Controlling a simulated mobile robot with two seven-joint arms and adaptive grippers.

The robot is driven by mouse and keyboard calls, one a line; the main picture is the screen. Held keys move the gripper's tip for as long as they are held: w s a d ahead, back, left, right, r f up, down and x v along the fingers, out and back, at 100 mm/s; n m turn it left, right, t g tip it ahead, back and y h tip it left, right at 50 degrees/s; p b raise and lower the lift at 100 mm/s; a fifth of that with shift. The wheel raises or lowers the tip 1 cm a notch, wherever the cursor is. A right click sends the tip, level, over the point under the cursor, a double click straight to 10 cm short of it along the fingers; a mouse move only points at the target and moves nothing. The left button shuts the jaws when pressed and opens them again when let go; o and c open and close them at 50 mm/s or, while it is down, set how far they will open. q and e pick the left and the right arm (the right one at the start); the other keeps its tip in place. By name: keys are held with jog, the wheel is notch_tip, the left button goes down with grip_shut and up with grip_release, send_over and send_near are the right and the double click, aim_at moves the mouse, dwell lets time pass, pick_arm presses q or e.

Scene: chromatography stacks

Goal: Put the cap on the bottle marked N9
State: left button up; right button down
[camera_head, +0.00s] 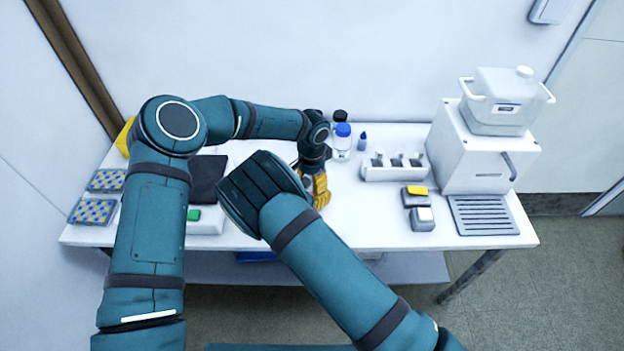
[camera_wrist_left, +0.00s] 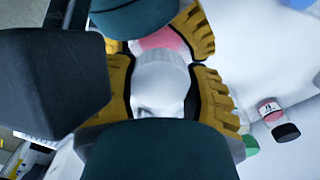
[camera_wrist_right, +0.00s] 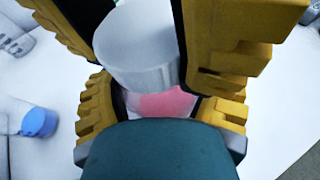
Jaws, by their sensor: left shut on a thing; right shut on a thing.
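A white ribbed cap (camera_wrist_left: 160,75) is between the yellow fingers of my left gripper (camera_wrist_left: 163,95), which is shut on it. My right gripper (camera_wrist_right: 160,112) is shut on a bottle with pink contents (camera_wrist_right: 165,103). In the right wrist view the cap (camera_wrist_right: 138,50) is over the bottle, lined up closely with it. I cannot tell whether they touch. In the head view both grippers meet over the table's middle, with the right gripper (camera_head: 316,188) in front. They hide the cap and bottle there. No N9 mark is readable.
Behind the grippers stand a blue-capped bottle (camera_head: 342,142) and a black-capped one (camera_head: 340,116). A white rack (camera_head: 394,170) and a white machine (camera_head: 478,150) are to the right. A dark pad (camera_head: 207,178) and patterned trays (camera_head: 93,211) are to the left. The front right table is partly clear.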

dwell(0.3)
pick_arm(q)
jog(key=o, duration=1.3)
jog(key=shift+r, duration=2.3)
notch_tip(320, 180, up, 3)
jog(key=n, duration=0.6)
jog(key=shift+r, duration=0.2)
